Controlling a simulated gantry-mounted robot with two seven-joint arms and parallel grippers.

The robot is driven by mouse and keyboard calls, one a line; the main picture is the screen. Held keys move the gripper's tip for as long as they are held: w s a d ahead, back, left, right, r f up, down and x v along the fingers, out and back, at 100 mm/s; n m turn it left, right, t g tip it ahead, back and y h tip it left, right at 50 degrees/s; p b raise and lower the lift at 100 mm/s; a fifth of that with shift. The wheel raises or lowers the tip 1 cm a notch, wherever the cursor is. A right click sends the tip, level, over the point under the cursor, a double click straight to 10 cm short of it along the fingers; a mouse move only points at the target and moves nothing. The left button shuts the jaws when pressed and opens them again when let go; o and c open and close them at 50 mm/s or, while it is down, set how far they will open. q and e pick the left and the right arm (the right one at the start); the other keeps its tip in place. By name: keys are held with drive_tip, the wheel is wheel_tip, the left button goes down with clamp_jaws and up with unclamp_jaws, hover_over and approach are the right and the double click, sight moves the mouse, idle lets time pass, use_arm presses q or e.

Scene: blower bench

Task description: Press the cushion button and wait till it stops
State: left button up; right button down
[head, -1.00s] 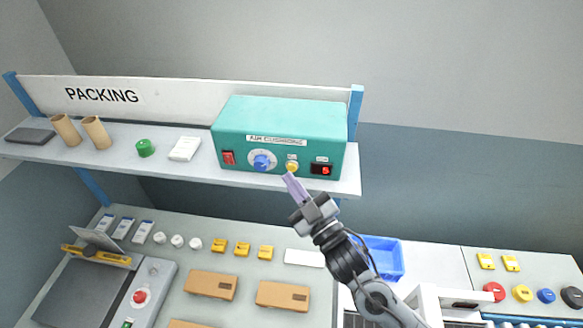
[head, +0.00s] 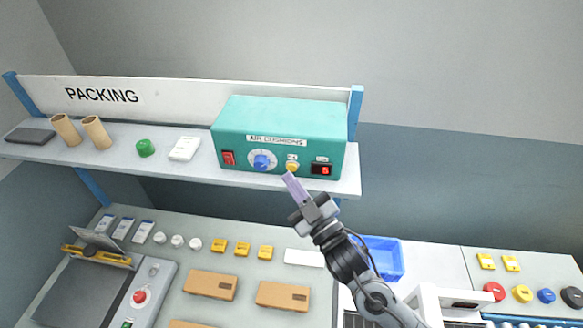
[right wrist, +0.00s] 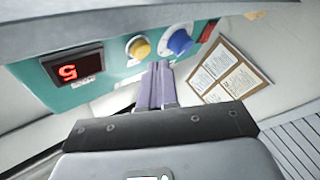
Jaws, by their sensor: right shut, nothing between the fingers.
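The teal air cushions machine (head: 280,115) stands on the shelf. Its front carries a red switch (head: 229,158), a blue dial (head: 262,162), a yellow button (head: 292,166) and a red display (head: 321,170) that appears to read 5. My right gripper (head: 288,177) is shut and empty, its fingertips just below and in front of the yellow button. In the right wrist view the yellow button (right wrist: 139,47) shows beyond the fingertips (right wrist: 158,68), with a small gap that I cannot judge exactly. My left gripper is not in view.
The shelf (head: 200,168) also holds cardboard tubes (head: 97,132), a green roll (head: 145,148) and a white block (head: 184,149). Below are cardboard boxes (head: 283,295), a blue bin (head: 383,257) and a panel with a red button (head: 139,296). Open air lies in front of the machine.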

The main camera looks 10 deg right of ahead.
drive_tip(key=shift+w+d, duration=0.25)
drive_tip(key=shift+w, duration=0.55)
idle(1.0)
drive_tip(key=shift+s, duration=0.15)
idle(0.3)
drive_tip(key=shift+s+a+p, duration=0.25)
drive_tip(key=shift+s+p, duration=0.05)
drive_tip(key=shift+s, duration=0.35)
drive_tip(key=shift+s+a+p, duration=0.2)
drive_tip(key=shift+s+a, duration=0.05)
drive_tip(key=shift+s, duration=0.55)
drive_tip(key=shift+s+a+p, duration=0.15)
drive_tip(key=shift+s+a, duration=0.1)
drive_tip(key=shift+s, duration=0.55)
drive_tip(key=shift+s+a+p, duration=0.2)
drive_tip(key=shift+s+a, duration=0.05)
drive_tip(key=shift+s, duration=0.55)
drive_tip(key=shift+f, duration=0.1)
